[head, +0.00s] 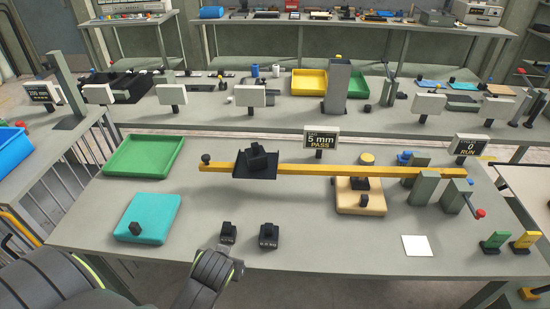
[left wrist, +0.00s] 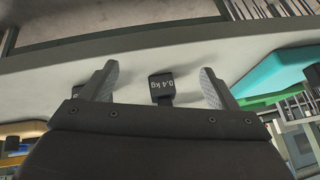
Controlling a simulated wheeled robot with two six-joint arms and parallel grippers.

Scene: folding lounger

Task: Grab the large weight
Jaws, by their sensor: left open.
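Two black weights stand near the front edge of the table, a left one (head: 228,233) and a slightly bigger-looking right one (head: 269,236). A black weight (head: 258,157) sits on the dark pan (head: 254,172) of the yellow beam, and a small one (head: 135,229) on the teal pad (head: 158,215). My left arm reaches in from the lower left, its end just in front of the left front weight. In the left wrist view, my left gripper (left wrist: 159,70) is open, with a weight marked 0.4 kg (left wrist: 161,88) between but apart from its fingers. My right gripper is not in view.
The yellow beam (head: 320,170) spans the table above a tan pad (head: 361,203). A green tray (head: 145,156) lies at the back left. Signs read 5 mm PASS (head: 321,140) and 0 RUN (head: 467,147). A white square (head: 416,246) lies front right; the table around it is mostly clear.

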